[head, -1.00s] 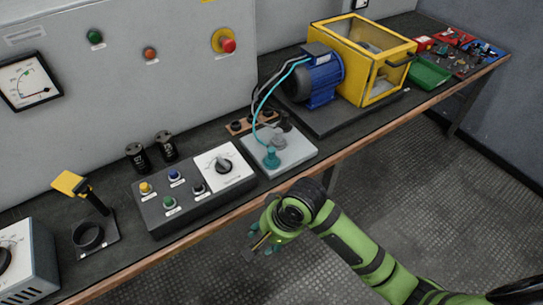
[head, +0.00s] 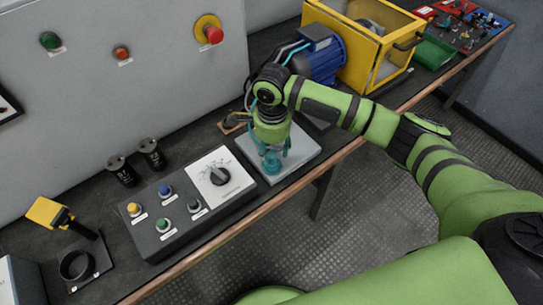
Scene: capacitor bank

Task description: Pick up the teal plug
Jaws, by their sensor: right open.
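The teal plug (head: 272,165) stands on the light grey plate (head: 304,154) on the bench. My right gripper (head: 271,151) points down from above, right over the plug, with its fingers around or just in front of its top. The fingers are open, and whether they touch the plug cannot be told. The gripper and wrist hide the plug's upper part and most of its cable. My left gripper is not in view.
A dark control box (head: 165,220) with coloured buttons and a rotary switch lies left of the plate. The blue motor (head: 319,57) and yellow guard frame (head: 345,80) stand behind my right arm. Two black cylinders (head: 124,172) stand at the back left.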

